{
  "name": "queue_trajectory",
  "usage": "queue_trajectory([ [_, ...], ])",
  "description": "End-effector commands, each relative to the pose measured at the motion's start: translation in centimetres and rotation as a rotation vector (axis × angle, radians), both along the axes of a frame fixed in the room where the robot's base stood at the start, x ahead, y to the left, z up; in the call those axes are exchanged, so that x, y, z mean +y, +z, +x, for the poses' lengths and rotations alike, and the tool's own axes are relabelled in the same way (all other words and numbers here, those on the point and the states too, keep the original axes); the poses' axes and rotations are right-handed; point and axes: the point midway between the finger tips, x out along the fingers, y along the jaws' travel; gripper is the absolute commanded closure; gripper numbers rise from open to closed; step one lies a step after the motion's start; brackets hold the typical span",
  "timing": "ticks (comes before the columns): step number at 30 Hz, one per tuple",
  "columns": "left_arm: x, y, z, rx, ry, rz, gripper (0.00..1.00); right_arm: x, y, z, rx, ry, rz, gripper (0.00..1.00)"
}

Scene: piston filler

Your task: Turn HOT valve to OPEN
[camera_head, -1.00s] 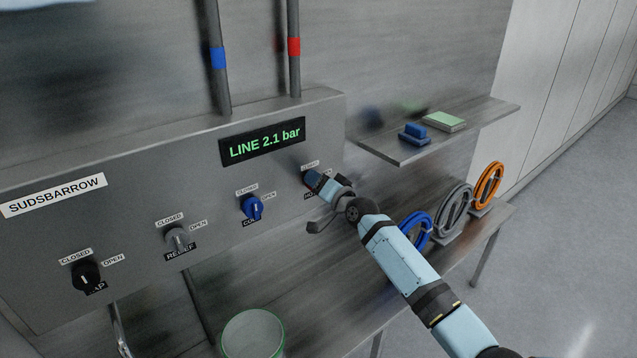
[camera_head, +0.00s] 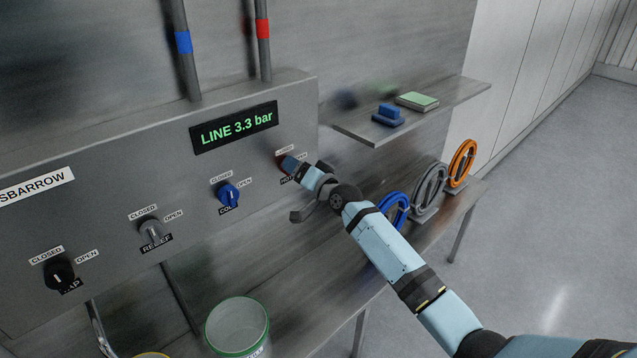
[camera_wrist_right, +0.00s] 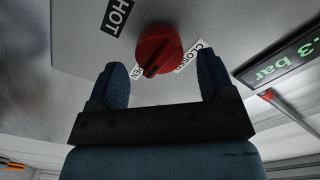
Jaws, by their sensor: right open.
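The HOT valve is a red knob (camera_head: 281,161) at the right end of the grey panel, partly hidden by my right gripper in the head view. In the right wrist view the red knob (camera_wrist_right: 158,48) lies just beyond the fingertips, roughly between them, with the HOT label (camera_wrist_right: 117,16) beside it. The CLOSED label (camera_wrist_right: 192,54) shows at its right and the OPEN label (camera_wrist_right: 137,72) is partly covered at its lower left. The knob's dark mark points down-left, near the OPEN label. My right gripper (camera_wrist_right: 164,80) is open and empty. My left gripper is not in view.
The display (camera_head: 234,127) reads LINE 3.3 bar. A blue COLD knob (camera_head: 228,194) and grey RELIEF knob (camera_head: 151,231) sit left on the panel. A shelf (camera_head: 440,103) juts out at right. A green-rimmed bucket (camera_head: 237,328) stands below.

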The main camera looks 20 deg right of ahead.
Motion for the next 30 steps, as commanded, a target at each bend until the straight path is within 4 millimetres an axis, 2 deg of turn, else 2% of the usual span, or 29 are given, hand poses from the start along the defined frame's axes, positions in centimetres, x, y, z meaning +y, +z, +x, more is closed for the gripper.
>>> queue_trajectory([
  [9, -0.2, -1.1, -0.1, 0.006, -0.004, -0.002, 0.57, -2.5, -0.3, -7.0, 0.0, -0.001, -0.002, 0.25],
  [15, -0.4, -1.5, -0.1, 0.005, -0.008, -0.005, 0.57, -3.6, -0.1, -9.8, 0.0, 0.0, -0.001, 0.25],
  [21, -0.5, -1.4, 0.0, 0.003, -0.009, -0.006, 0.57, -3.9, 0.0, -10.8, 0.0, 0.0, 0.0, 0.25],
  [30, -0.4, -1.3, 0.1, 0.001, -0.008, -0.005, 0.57, -3.9, 0.0, -10.8, 0.0, 0.0, 0.0, 0.25],
])
